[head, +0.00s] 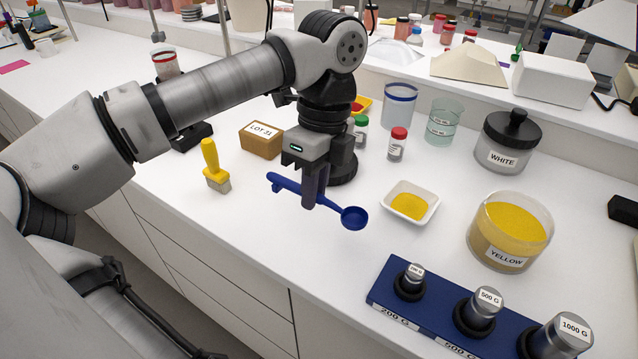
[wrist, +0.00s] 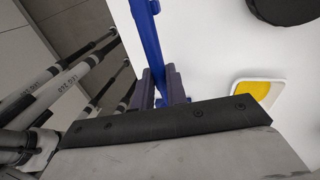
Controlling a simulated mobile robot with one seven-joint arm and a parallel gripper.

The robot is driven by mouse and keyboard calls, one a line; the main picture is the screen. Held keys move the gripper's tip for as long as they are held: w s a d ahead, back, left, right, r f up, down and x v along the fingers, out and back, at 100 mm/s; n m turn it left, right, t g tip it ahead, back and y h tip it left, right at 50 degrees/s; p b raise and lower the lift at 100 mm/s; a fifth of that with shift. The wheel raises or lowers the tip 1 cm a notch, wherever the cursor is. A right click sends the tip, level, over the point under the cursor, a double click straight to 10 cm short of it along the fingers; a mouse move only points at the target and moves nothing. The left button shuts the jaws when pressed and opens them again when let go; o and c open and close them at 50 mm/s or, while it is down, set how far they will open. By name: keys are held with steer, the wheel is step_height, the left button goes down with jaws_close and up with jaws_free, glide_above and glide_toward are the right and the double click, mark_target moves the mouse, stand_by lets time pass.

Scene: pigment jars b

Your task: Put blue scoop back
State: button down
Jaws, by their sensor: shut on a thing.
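The blue scoop (head: 339,210) is in my gripper (head: 314,198), with its round bowl to the right and its handle end to the left. My gripper is shut on the scoop's handle and points down. In the head view the scoop seems to be above the white counter, but I cannot tell the exact gap. In the wrist view the blue handle (wrist: 148,40) runs up from between the gripper's fingers (wrist: 160,92). The yellow jar (head: 510,232) stands open to the right, with yellow powder in it. The white jar (head: 507,145) has its black lid on.
A weighing dish (head: 427,214) with yellow powder lies right of the scoop. A blue weight rack (head: 384,291) stands at the front right. A yellow brush (head: 213,170), a LOT-51 box (head: 262,139) and a red-capped vial (head: 397,145) stand around my gripper. The counter left of the rack is clear.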

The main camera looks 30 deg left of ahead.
mark_target(313, 238)
steer(key=shift+f+b, duration=1.85)
steer(key=shift+f, duration=1.55)
steer(key=shift+f+b, duration=0.65)
steer(key=c, duration=1.3)
jaws_free()
steer(key=shift+c, duration=0.2)
steer(key=shift+r, duration=0.1)
